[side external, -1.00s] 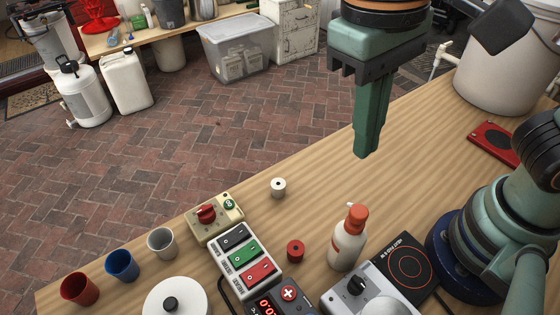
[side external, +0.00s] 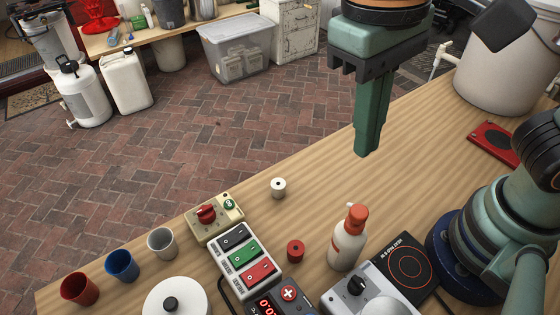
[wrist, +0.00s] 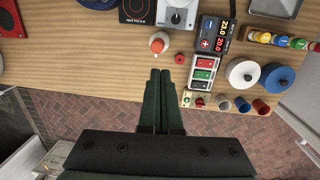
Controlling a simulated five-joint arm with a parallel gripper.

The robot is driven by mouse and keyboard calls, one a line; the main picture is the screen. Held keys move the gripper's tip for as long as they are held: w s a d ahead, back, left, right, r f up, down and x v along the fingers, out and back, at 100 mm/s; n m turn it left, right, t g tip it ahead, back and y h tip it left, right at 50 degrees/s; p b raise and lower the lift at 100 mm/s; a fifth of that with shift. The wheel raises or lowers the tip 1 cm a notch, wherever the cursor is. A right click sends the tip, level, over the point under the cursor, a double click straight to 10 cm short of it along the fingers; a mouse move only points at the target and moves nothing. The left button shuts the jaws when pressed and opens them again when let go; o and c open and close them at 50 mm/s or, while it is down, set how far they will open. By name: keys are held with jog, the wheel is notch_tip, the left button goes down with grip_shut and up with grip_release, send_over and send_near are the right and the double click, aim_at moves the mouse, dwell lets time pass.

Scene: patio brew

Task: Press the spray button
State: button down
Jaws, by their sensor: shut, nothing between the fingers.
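A pale switch panel (side external: 224,268) with black (side external: 236,237), green (side external: 244,252) and red (side external: 258,273) rocker switches lies on the wooden table; its labels are too small to read. It also shows in the wrist view (wrist: 194,74). A beige box (side external: 205,230) beside it has a red knob and a round green button (side external: 229,204). I cannot tell which control is the spray button. My gripper (side external: 366,153) is shut and empty, pointing down above the table, apart from all controls. Its fingertips (wrist: 161,72) show left of the panel in the wrist view.
A white bottle with a red-orange top (side external: 347,240) stands near a hot plate (side external: 408,262). A red spool-like piece (side external: 295,250) and a white one (side external: 278,187) sit near the panel. Red, blue and grey cups (side external: 161,243) stand at left. The table under my gripper is clear.

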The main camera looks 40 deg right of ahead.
aim_at(359, 211)
jog(key=shift+d+r, duration=0.1)
jog(key=shift+r, duration=0.85)
jog(key=f, duration=0.4)
jog(key=d+f, duration=0.1)
jog(key=f, duration=0.4)
jog(key=s+f, duration=0.1)
jog(key=f, duration=0.4)
jog(key=shift+d, duration=0.2)
jog(key=shift+d+f, duration=0.1)
jog(key=shift+f, duration=1.1)
notch_tip(359, 211, up, 14)
jog(key=w+a, duration=0.1)
jog(key=shift+a+r, duration=0.2)
jog(key=shift+a, duration=0.15)
